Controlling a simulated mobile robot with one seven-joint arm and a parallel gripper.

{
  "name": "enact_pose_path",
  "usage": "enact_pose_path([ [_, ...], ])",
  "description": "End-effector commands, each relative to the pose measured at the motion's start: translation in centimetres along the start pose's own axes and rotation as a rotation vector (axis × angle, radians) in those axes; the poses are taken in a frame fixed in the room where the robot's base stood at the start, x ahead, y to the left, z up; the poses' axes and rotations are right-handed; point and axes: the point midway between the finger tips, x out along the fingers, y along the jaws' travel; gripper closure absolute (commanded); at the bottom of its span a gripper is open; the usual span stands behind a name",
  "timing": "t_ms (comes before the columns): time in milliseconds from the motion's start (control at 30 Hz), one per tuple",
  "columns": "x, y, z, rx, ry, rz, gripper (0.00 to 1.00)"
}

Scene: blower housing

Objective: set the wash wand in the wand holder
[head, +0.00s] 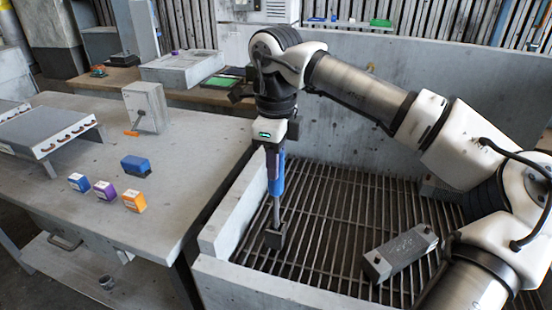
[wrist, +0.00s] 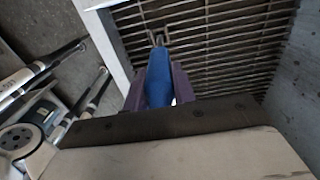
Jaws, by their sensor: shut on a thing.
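The wash wand has a blue handle (head: 276,176) and a thin grey shaft (head: 275,212) pointing down, nearly upright. My gripper (head: 271,150) is shut on the handle from above, over the left part of the grated bay. In the wrist view the blue handle (wrist: 158,76) sits between the purple fingers of my gripper (wrist: 158,88). A small dark block (head: 275,237) is at the shaft's lower end, low over the grate. I cannot tell whether it is the holder or the wand's own head, or whether it rests on the grate. No other holder is clear.
The grated bay (head: 335,225) has concrete walls (head: 222,222) on its left and front. A grey metal block (head: 400,252) lies on the grate at right. The left table (head: 75,230) holds several small boxes (head: 136,166) and a grey panel (head: 45,128).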

Motion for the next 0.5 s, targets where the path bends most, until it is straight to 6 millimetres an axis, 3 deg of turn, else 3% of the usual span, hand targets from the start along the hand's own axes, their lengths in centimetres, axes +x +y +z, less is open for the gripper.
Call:
enact_pose_path([
  [500,1.9,0.0,0.0,0.0,0.0,0.0,1.0],
])
